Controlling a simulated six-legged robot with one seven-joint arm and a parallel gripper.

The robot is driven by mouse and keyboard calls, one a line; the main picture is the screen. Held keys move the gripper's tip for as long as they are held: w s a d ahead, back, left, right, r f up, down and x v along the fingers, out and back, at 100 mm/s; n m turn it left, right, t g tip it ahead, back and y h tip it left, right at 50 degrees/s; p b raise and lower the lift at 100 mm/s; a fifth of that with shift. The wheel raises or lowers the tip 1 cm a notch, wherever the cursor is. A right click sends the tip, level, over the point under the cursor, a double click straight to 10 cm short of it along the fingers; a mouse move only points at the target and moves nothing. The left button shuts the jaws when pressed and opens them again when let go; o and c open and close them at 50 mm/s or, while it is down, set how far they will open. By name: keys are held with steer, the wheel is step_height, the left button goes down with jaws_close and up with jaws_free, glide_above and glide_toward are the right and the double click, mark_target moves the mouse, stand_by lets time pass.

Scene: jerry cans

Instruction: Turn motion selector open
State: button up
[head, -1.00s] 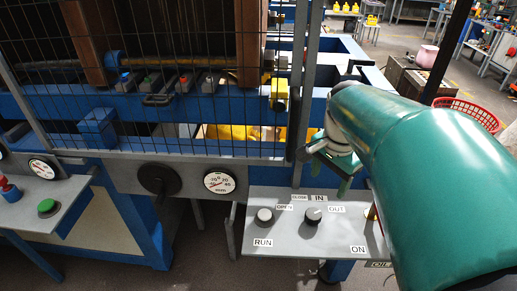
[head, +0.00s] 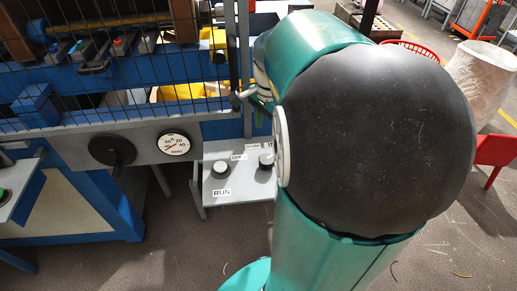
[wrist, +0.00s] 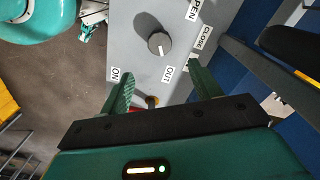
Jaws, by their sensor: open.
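The selector knob with labels around it is a dark round knob on the grey control panel. It shows in the head view (head: 266,161), partly beside my arm, and in the wrist view (wrist: 159,44). The labels OPEN, CLOSE and OUT are near it in the wrist view, and its white mark points toward the bottom of that picture. My gripper (wrist: 161,72) is open and empty, its two green fingers over the panel (wrist: 138,12), with the knob just beyond the fingertips. My arm hides the fingers in the head view.
A second knob (head: 220,169) sits left on the panel near RUN. A gauge (head: 174,144) and black handwheel (head: 112,150) are left, below a wire mesh guard (head: 120,60).

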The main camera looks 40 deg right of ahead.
mark_target(268, 158)
step_height(268, 158, down, 11)
steer(key=shift+f, duration=0.2)
steer(key=c, duration=1)
steer(key=shift+o, duration=0.2)
